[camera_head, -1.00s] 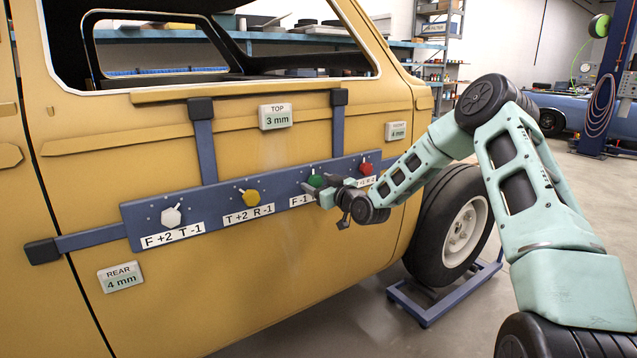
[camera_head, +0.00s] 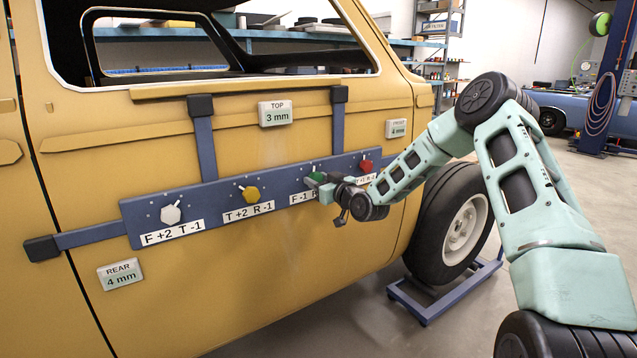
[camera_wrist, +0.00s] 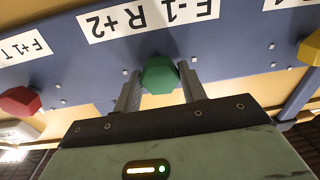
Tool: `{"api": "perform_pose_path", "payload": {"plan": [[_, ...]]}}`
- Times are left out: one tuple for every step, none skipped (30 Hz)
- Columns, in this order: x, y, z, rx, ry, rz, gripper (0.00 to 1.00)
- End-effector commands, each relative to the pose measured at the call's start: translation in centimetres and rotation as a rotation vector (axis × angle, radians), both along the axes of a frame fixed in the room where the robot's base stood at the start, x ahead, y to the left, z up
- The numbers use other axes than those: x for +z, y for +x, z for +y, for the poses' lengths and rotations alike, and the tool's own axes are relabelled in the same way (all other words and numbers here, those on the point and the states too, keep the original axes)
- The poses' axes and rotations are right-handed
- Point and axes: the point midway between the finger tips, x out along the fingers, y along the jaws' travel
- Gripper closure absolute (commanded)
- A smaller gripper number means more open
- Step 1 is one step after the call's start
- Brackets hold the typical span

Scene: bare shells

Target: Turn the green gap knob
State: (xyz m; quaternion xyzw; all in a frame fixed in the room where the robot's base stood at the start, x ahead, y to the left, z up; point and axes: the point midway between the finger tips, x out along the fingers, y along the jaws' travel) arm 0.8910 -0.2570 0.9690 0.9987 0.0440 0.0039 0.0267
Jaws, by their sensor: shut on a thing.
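The green knob (camera_head: 315,177) sits on the blue bar (camera_head: 220,202) fixed across the yellow door, above a label reading F-1 R+2 in the wrist view. My gripper (camera_head: 321,184) is at this knob. In the wrist view the green knob (camera_wrist: 159,75) lies between the two grey fingers of my gripper (camera_wrist: 161,85), one on each side, and they are shut on it. In the head view the fingers partly hide the knob, and its pointer is hard to make out. The gap displays read top 3 mm (camera_head: 275,114), rear 4 mm (camera_head: 120,276) and front 4 mm (camera_head: 396,128).
A white knob (camera_head: 170,214) and a yellow knob (camera_head: 250,194) are left of the green one. A red knob (camera_head: 366,166) is close on its right, near my wrist. A wheel (camera_head: 452,232) on a blue stand is behind my arm.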

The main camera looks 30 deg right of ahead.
Motion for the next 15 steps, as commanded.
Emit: {"api": "perform_pose_path", "payload": {"plan": [[-0.15,-0.02,0.06,0.001,0.029,0.001,0.82],[-0.16,-0.02,0.06,0.001,0.050,0.001,0.82],[-0.17,-0.02,0.06,0.002,0.081,0.002,0.82],[-0.17,-0.01,0.06,0.002,0.104,0.003,0.82],[-0.17,-0.01,0.06,0.002,0.129,0.003,0.82],[-0.17,-0.01,0.05,0.001,0.163,0.005,0.82],[-0.17,-0.02,0.05,0.002,0.189,0.006,0.82],[-0.17,-0.02,0.04,0.002,0.215,0.007,0.82],[-0.16,-0.02,0.03,0.002,0.249,0.008,0.82],[-0.17,-0.02,0.02,0.001,0.276,0.009,0.82],[-0.17,-0.02,0.01,0.002,0.302,0.010,0.82],[-0.16,-0.03,0.00,0.002,0.335,0.012,0.82],[-0.16,-0.03,-0.01,0.001,0.359,0.012,0.82],[-0.16,-0.03,-0.02,0.001,0.383,0.013,0.82],[-0.15,-0.03,-0.03,0.001,0.414,0.013,0.82]]}}
